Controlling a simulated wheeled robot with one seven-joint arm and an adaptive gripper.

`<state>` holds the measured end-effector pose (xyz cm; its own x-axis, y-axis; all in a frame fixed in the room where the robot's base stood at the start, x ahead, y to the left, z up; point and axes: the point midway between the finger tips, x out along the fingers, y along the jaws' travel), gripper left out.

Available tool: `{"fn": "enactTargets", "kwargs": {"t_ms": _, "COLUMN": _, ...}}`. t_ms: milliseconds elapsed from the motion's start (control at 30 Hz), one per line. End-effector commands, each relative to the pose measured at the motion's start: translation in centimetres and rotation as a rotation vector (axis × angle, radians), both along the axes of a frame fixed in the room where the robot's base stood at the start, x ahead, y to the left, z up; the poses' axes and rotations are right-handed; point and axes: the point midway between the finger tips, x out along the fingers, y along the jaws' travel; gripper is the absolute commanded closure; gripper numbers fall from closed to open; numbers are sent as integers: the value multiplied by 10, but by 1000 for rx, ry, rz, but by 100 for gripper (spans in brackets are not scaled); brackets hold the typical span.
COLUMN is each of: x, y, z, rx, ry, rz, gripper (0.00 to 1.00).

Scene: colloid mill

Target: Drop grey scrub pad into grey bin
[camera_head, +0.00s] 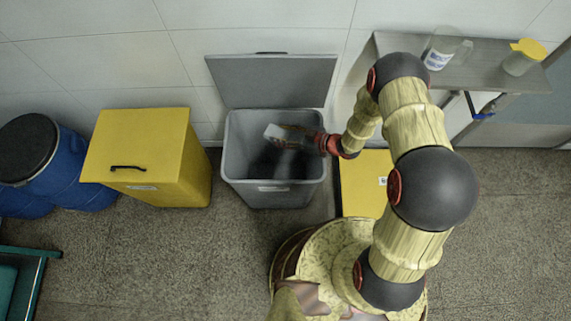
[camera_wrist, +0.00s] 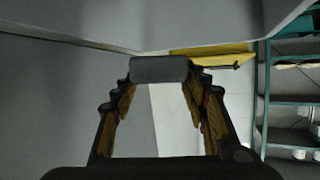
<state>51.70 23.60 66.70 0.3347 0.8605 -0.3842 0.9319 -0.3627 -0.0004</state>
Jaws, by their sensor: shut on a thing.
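The grey bin (camera_head: 232,165) stands against the wall with its lid (camera_head: 270,80) open and leaning back. My gripper (camera_head: 287,134) reaches in from the right over the bin's mouth. It is shut on the grey scrub pad (camera_head: 272,132), which is at the bin's opening in the head view. In the wrist view the pad (camera_wrist: 158,69) is pinched between the two fingertips. Part of the bin's inside is hidden by my gripper and the pad. From these views I cannot tell how far the pad is below the rim.
A closed yellow bin (camera_head: 145,150) stands left of the grey bin, with blue drums (camera_head: 75,160) beyond it. Another yellow bin (camera_head: 362,185) is to the right, partly behind my arm. A metal shelf (camera_head: 480,70) holds a clear jug (camera_head: 440,50) and a yellow-lidded container (camera_head: 522,58).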

Motion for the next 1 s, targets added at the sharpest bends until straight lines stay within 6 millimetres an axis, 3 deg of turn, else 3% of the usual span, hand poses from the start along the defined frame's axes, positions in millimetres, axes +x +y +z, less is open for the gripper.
{"fn": "enactTargets", "kwargs": {"t_ms": 600, "x": 0, "y": 0, "z": -55, "rx": 1, "ry": 0, "rz": 3, "gripper": 73}}
{"fn": "enactTargets", "kwargs": {"t_ms": 967, "x": 0, "y": 0, "z": -59, "rx": 1, "ry": 0, "rz": 3, "gripper": 73}}
{"fn": "enactTargets", "kwargs": {"t_ms": 1000, "x": 0, "y": 0, "z": -59, "rx": 1, "ry": 0, "rz": 3, "gripper": 54}}
